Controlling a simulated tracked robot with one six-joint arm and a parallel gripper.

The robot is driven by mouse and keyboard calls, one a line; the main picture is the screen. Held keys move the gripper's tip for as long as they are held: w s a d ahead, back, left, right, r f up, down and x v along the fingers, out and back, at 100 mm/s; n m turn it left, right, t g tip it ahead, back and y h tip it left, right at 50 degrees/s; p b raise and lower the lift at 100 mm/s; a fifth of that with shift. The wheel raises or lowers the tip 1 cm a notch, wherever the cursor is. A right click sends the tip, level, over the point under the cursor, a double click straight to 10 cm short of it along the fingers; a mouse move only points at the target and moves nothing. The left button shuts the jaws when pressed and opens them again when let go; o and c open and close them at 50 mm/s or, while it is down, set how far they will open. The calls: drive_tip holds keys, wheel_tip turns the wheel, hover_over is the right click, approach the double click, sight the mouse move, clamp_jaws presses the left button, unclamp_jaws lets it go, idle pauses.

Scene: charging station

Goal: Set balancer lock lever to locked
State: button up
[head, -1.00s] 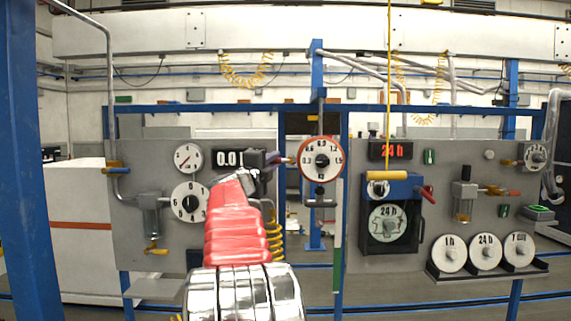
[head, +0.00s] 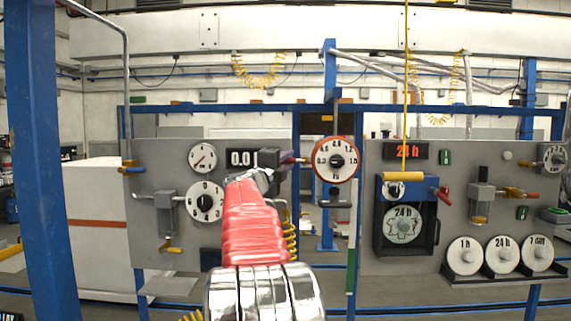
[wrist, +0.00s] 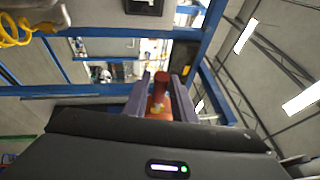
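My gripper (head: 286,160) is beside the left edge of a round dial with an orange rim (head: 336,160). A small red lever (head: 299,160) reaches out from the dial's left side toward my fingertips; I take it as the balancer lock lever. In the wrist view, my two grey-purple fingers stand apart, and a red-orange lever end (wrist: 160,93) shows between them. The fingers look open around it; I cannot tell whether either one touches it. My red-sleeved arm hides part of the panel below.
A blue box with a yellow handle (head: 404,177) and a red side lever (head: 441,194) is on the right panel. A yellow cable (head: 405,80) runs up from it. The left panel has gauges (head: 205,202) and a yellow-handled valve (head: 171,248). A blue post (head: 40,160) stands at far left.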

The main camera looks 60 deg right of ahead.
drive_tip(key=shift+a, duration=0.1)
drive_tip(key=v, duration=1.3)
drive_tip(key=shift+a, duration=0.35)
drive_tip(key=shift+f, duration=0.1)
